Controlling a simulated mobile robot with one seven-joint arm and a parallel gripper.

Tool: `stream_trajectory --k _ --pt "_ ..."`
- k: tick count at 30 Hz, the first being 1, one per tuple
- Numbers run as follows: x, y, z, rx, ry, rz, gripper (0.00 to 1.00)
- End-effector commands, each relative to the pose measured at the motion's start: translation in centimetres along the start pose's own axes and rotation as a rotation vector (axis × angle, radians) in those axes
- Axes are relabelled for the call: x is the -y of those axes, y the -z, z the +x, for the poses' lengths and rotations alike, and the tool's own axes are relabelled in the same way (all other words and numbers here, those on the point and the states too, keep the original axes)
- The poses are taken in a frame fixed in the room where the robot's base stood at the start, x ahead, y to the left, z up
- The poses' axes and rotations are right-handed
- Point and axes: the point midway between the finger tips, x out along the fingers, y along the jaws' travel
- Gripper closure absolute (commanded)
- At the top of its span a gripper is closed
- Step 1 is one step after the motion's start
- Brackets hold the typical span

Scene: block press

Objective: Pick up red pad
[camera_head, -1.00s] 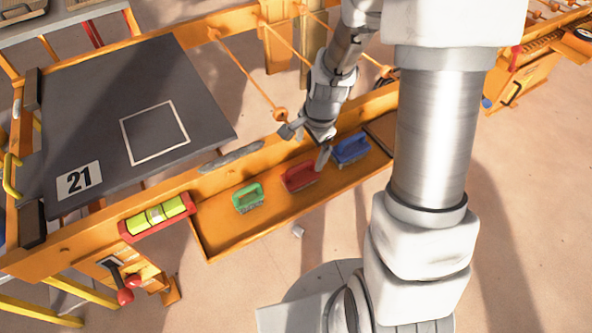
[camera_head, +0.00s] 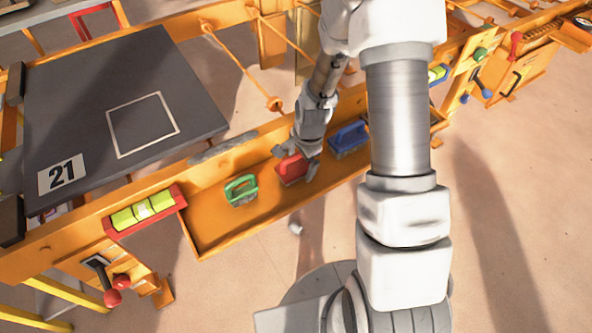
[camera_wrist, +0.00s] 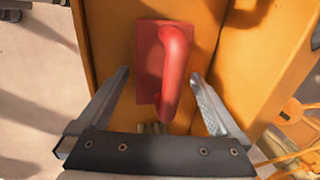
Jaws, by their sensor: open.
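The red pad (camera_head: 291,170) lies in the orange tray (camera_head: 215,232), between a green pad (camera_head: 241,190) and a blue pad (camera_head: 348,138). In the wrist view the red pad (camera_wrist: 163,62) shows its flat plate and raised handle, lying between the two fingers. My gripper (camera_head: 301,160) is open and down at the red pad. In the wrist view my gripper (camera_wrist: 160,82) has one finger on each side of the pad, with gaps to both. The fingers do not appear to touch it.
A dark board (camera_head: 75,110) marked 21 with a white square lies to the left of the tray. A red-framed yellow level (camera_head: 145,210) sits on the orange beam. The tray walls stand close to the gripper. The tray's left end is bare.

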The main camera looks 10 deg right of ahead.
Motion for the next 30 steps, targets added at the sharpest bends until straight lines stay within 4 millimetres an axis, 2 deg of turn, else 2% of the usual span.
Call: stream_trajectory --k 2,8,21,22,30 --pt "0.0 -0.02 0.68 0.0 0.0 0.0 0.0" --pt "0.04 0.0 0.55 0.0 0.001 0.001 0.02" --pt "0.03 0.0 0.53 -0.001 0.001 0.0 0.81" --pt "0.03 0.0 0.53 -0.001 0.001 0.0 0.85" --pt "0.1 0.01 0.33 -0.001 0.002 0.0 0.85"
